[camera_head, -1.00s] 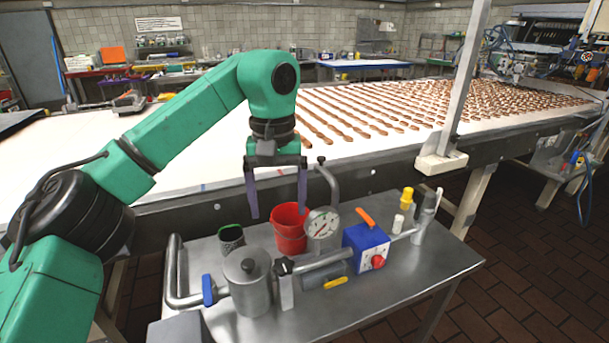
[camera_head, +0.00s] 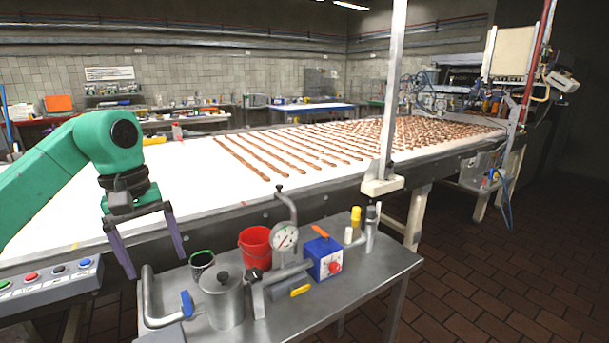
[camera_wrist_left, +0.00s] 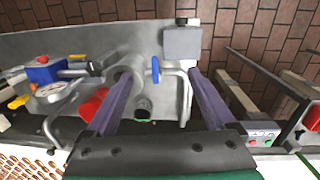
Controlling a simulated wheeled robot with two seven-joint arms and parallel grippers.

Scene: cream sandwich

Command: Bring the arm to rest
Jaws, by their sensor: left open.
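My left gripper (camera_head: 150,243) is open and empty, its two purple fingers spread wide and pointing down. It hangs at the near edge of the white conveyor, above and left of the metal cart (camera_head: 386,272). In the left wrist view the open fingers (camera_wrist_left: 160,90) show with the cart beyond them and nothing held between them. My green left arm comes in from the left. My right gripper is not in view.
The cart carries a red bucket (camera_head: 255,249), a metal pot (camera_head: 222,302), a dark cup (camera_head: 202,264), a gauge (camera_head: 285,237) and a blue box (camera_head: 323,257). A button panel (camera_head: 48,281) is at the lower left. The conveyor (camera_head: 230,185) holds rows of brown biscuits.

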